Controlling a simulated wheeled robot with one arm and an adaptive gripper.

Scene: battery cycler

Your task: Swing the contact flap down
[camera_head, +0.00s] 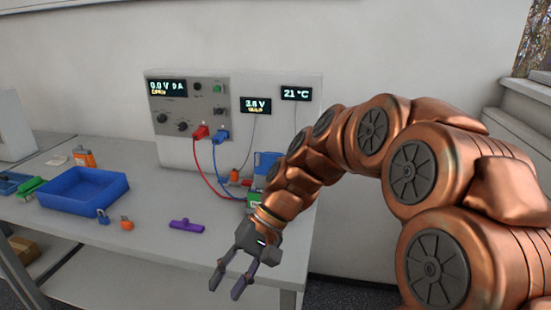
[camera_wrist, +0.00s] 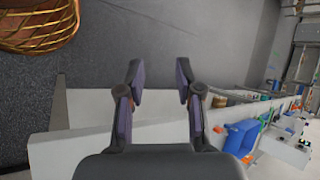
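A blue upright part (camera_head: 268,160) stands above a green block (camera_head: 255,198) at the right end of the bench, in front of the cycler panel. It is partly hidden by my arm, so I cannot tell for sure that it is the contact flap or how far it is swung. My gripper (camera_head: 226,290) is open and empty, low at the bench's front edge, apart from these parts. In the wrist view its two fingers (camera_wrist: 160,75) are spread with nothing between them. A blue part (camera_wrist: 240,137) shows to their right.
The cycler panel (camera_head: 262,128) has a red plug (camera_head: 200,132) and a blue plug (camera_head: 221,136) with cables running down to the bench. The middle front of the bench is mostly clear.

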